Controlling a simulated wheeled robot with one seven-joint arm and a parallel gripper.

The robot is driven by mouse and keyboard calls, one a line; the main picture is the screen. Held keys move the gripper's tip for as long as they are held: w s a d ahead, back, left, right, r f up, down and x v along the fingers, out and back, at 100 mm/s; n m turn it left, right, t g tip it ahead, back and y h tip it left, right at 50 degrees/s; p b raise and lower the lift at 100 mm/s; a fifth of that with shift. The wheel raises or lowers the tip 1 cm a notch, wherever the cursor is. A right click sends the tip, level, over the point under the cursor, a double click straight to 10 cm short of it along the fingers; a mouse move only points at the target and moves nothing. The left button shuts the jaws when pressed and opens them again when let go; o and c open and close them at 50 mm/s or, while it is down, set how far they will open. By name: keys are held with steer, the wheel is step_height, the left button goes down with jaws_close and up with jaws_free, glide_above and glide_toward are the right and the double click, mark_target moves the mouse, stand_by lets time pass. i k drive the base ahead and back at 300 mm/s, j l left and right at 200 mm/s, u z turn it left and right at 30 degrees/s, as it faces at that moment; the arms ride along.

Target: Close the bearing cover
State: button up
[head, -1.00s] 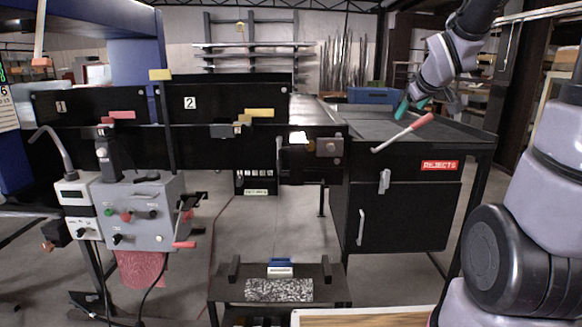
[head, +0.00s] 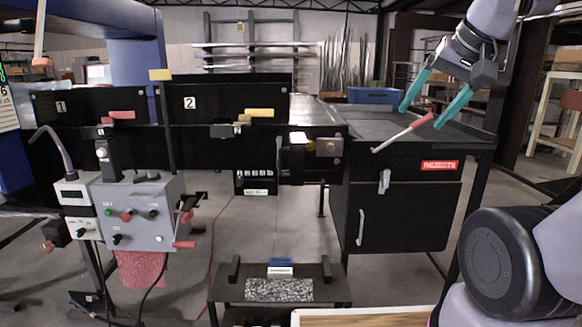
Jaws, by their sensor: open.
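The black conveyor end carries a dark housing with a square metal plate (head: 329,147) and a round boss; this looks like the bearing place, but I cannot tell which part is the cover or how far it stands open. A lever with a red-pink grip (head: 403,132) slants up to the right from near the front edge of the rejects cabinet top. My gripper (head: 420,117) is at the upper right, above the cabinet top. Its two teal fingers are spread wide and empty, pointing down and left. Their tips appear near the lever's red grip; contact cannot be told.
The black rejects cabinet (head: 405,205) stands below, with door handles on its front. A blue bin (head: 375,95) is behind it. A grey control box (head: 140,215) with knobs hangs at left. A low black stand (head: 325,290) is on the floor in front of the conveyor.

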mark_target(297, 140)
steer(key=k+j, duration=0.1)
steer(key=j, duration=0.55)
steer(key=k+j, duration=0.15)
steer(key=j, duration=0.2)
steer(key=i+j, duration=0.1)
steer(key=i, duration=0.85)
